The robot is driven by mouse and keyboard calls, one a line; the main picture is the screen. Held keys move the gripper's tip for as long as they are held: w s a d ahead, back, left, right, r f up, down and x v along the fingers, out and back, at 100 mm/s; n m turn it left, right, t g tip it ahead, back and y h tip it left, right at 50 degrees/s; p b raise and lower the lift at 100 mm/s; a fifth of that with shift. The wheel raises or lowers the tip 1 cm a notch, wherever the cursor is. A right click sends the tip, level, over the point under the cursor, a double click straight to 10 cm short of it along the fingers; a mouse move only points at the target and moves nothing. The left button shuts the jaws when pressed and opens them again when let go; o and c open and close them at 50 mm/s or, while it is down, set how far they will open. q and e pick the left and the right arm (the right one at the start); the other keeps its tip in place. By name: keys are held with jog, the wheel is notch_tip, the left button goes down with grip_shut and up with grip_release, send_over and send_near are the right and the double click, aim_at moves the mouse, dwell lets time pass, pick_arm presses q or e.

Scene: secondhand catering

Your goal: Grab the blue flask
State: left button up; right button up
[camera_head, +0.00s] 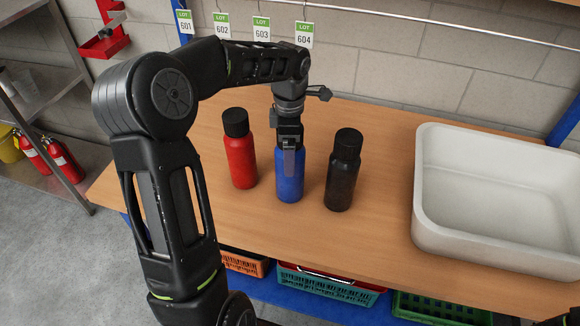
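The blue flask (289,187) stands upright on the wooden table, between a red flask (241,160) on its left and a black flask (343,175) on its right. My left gripper (289,160) points down over the top of the blue flask. One finger shows in front of the flask's upper body; the other finger is hidden. The flask's top is covered by the gripper, and I cannot tell whether the fingers touch it or are closed on it. My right gripper is not in view.
A white basin (425,205) sits on the table (385,240) at the right. Lot tags (304,34) hang from a rail at the back wall. Crates (330,284) stand below the table. A metal shelf (90,155) is at the left. The table between black flask and basin is clear.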

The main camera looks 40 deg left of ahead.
pick_arm(q)
jog(key=shift+c, duration=0.4)
grip_shut()
dwell(0.6)
